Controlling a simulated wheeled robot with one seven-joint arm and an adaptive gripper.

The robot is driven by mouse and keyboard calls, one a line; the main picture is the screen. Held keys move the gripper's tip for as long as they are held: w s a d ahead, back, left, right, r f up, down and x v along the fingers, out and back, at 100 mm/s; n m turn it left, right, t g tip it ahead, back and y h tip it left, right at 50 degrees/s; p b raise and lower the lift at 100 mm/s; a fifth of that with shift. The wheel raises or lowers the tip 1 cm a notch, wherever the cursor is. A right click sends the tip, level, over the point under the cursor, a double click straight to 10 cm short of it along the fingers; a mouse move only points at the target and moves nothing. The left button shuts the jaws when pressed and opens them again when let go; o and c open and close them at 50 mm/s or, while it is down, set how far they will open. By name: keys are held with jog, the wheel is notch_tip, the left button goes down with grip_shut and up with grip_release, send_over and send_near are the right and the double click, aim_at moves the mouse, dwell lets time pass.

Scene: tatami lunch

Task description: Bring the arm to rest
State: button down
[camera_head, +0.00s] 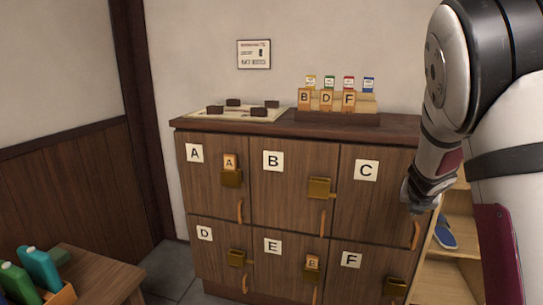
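My arm comes down the right side of the head view, and my gripper (416,202) hangs at its lower end. It points downward in front of the right edge of the wooden locker cabinet (225,212), close to door C (370,205). The gripper is small and dark here, and I cannot tell whether its fingers are open or shut. No held object can be made out. Whether it touches the cabinet is unclear.
Doors A to F have brass locks and handles; lettered tags stand at locks A and E. On top are a tray with dark blocks (233,103) and a rack (337,118) with tags B, D, F. A small table (110,276) is front left; shelves (450,280) are right.

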jog(key=s+d+r+m+g+h, duration=0.1)
jog(key=s+r+m+h, duration=0.1)
jog(key=s+r+m, duration=0.55)
jog(key=s+r+m+h, duration=0.1)
jog(key=s+r+m, duration=0.4)
jog(key=s+m, duration=0.45)
jog(key=s+a+f+m+g+y, duration=0.2)
jog(key=s+a+m, duration=0.2)
jog(key=s+a, duration=0.5)
jog(key=s+a+f+m+g+y, duration=0.25)
jog(key=s+a+m, duration=0.25)
jog(key=s, duration=0.7)
jog(key=s+a+f+m+g+y, duration=0.1)
jog(key=s+a+m+g+y, duration=0.2)
jog(key=s+a, duration=0.6)
notch_tip(320, 180, up, 29)
jog(key=s+d+m+t+p, duration=0.1)
jog(key=t+p, duration=0.3)
jog(key=p, duration=2.4)
jog(key=shift+s+d+r+t, duration=0.2)
jog(key=shift+s+d+t, duration=0.2)
jog(key=shift+d, duration=0.4)
